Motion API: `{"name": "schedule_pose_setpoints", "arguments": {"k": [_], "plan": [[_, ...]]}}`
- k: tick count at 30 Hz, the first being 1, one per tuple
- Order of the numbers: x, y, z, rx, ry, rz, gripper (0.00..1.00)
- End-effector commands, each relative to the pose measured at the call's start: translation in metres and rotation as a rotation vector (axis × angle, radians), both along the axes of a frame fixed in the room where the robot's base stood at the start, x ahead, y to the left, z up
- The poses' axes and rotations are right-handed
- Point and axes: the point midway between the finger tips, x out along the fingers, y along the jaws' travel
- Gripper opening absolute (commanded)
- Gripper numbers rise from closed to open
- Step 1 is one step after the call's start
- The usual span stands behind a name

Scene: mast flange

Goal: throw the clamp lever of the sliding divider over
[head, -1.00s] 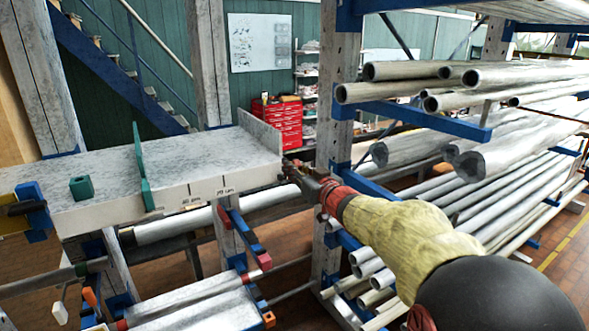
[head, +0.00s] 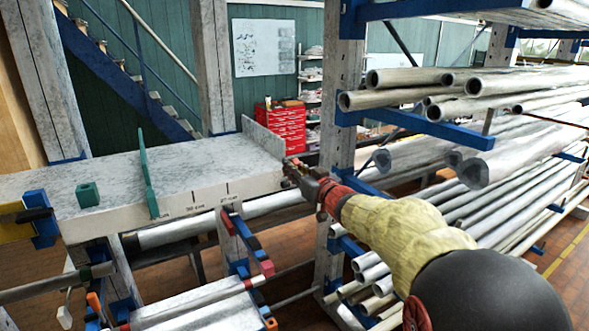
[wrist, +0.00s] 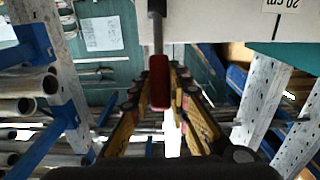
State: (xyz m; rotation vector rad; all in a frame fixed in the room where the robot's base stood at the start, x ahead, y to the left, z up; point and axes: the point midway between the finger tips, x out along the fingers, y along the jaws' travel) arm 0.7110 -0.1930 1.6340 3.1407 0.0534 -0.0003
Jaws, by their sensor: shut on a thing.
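A grey bench-like shelf (head: 212,172) carries a green upright divider plate (head: 147,178) and a small green block (head: 87,195). My gripper (head: 291,171) is at the front right corner of the shelf, by the upright end plate (head: 262,138). In the wrist view, a lever with a grey rod and a red grip (wrist: 159,84) comes down from the shelf edge. My gripper's fingers (wrist: 157,76) lie on both sides of the red grip and are shut on it. In the head view the lever is too small and hidden to make out.
Racks of metal pipes (head: 480,205) on blue arms (head: 415,122) stand close to the right of my arm. A perforated post (head: 338,110) rises just behind my gripper. Red-tipped blue bars (head: 245,240) stick out below the shelf. A red tool cabinet (head: 281,128) stands farther back.

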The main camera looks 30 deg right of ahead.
Motion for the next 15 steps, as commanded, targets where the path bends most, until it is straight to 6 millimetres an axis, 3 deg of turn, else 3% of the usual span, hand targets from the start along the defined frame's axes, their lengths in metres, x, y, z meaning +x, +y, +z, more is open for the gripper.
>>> {"name": "schedule_pose_setpoints", "arguments": {"k": [15], "plan": [[0.015,0.000,0.013,-0.001,-0.006,0.000,0.06]]}}
